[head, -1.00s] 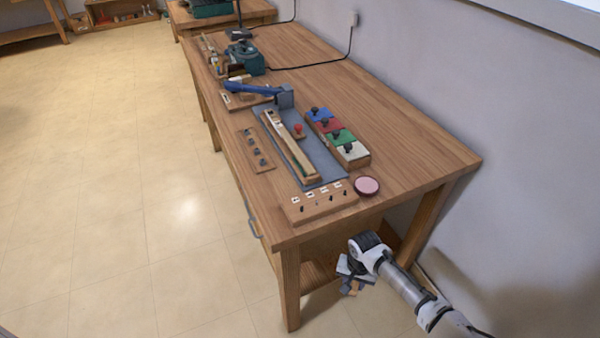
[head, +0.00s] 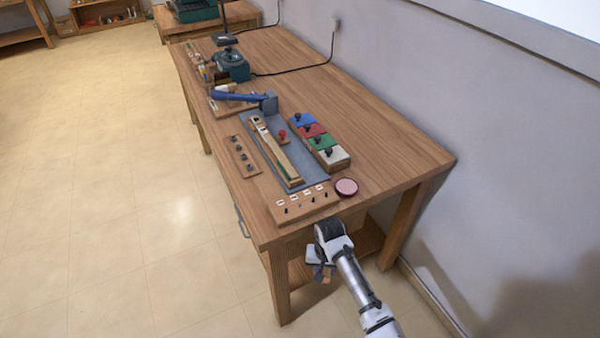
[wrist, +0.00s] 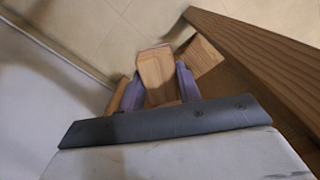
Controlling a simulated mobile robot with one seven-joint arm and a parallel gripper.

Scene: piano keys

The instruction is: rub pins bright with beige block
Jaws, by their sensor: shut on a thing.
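A wooden strip (head: 303,206) with several small pins and white labels lies along the bench's near end. Several blocks with dark knobs stand in a row behind it: blue, red, green and a cream or beige one (head: 333,158) nearest. My gripper (head: 320,268) is low, beyond the bench's near end and below its top. In the wrist view its purple fingers (wrist: 163,84) are shut on a light brown wooden block (wrist: 157,68). Whether this is the task's beige block I cannot tell. The small pins' finish is too small to make out.
A pink-topped round tin (head: 346,187) sits by the near edge. A grey mat (head: 312,172) carries a long wooden piece (head: 273,150). A strip with dark knobs (head: 243,157) lies left. The bench top (head: 385,140) is clear at right, beside the wall.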

